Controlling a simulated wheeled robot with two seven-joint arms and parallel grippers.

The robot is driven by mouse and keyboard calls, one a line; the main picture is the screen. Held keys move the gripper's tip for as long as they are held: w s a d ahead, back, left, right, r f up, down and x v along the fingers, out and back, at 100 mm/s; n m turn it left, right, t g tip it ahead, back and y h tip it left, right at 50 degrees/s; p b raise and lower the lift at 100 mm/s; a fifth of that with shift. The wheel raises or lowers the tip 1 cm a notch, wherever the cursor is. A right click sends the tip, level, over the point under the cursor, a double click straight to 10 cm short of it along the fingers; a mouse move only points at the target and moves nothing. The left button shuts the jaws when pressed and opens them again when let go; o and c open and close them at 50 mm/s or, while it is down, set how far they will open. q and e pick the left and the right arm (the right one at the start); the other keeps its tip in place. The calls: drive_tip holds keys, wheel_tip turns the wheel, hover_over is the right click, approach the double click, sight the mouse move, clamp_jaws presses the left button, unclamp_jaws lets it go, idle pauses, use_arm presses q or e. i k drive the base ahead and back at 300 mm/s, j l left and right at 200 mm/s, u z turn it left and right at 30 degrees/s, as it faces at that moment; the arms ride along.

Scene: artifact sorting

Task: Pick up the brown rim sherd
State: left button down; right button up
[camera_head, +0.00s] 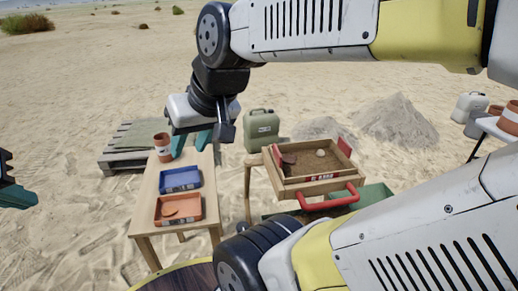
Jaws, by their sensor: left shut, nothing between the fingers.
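A dark reddish-brown piece (287,159), which looks like the brown rim sherd, lies at the left inside the wooden sieve box (315,187). A small pale round piece (320,153) lies in the same box, to its right. My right gripper (192,143) hangs fingers down above the small table's far end, left of the box. Its teal fingers are apart with nothing seen between them. My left gripper (14,194) shows only in part at the left edge, shut and empty, far from the sherd.
The wooden table (146,212) bears a blue tray (180,180), an orange tray (178,209) with an orange-brown piece (170,211), and a brown cup (162,147). The box has a red handle (327,200). A green canister (262,130) stands behind. My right arm crosses the right side.

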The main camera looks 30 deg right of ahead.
sight(290, 160)
drive_tip(key=z, duration=1.6)
drive_tip(key=k+u, duration=0.1)
drive_tip(key=k, duration=0.55)
drive_tip(key=i+l+u, duration=0.1)
drive_tip(key=u, duration=1.7)
drive_tip(key=l, duration=0.55)
drive_tip(key=k+l+u, duration=0.1)
drive_tip(key=l, duration=0.4)
drive_tip(key=k+l, duration=0.1)
drive_tip(key=l, duration=0.45)
drive_tip(key=l+u, duration=0.1)
drive_tip(key=l, duration=0.4)
drive_tip(key=k+l, duration=0.15)
drive_tip(key=l, duration=0.35)
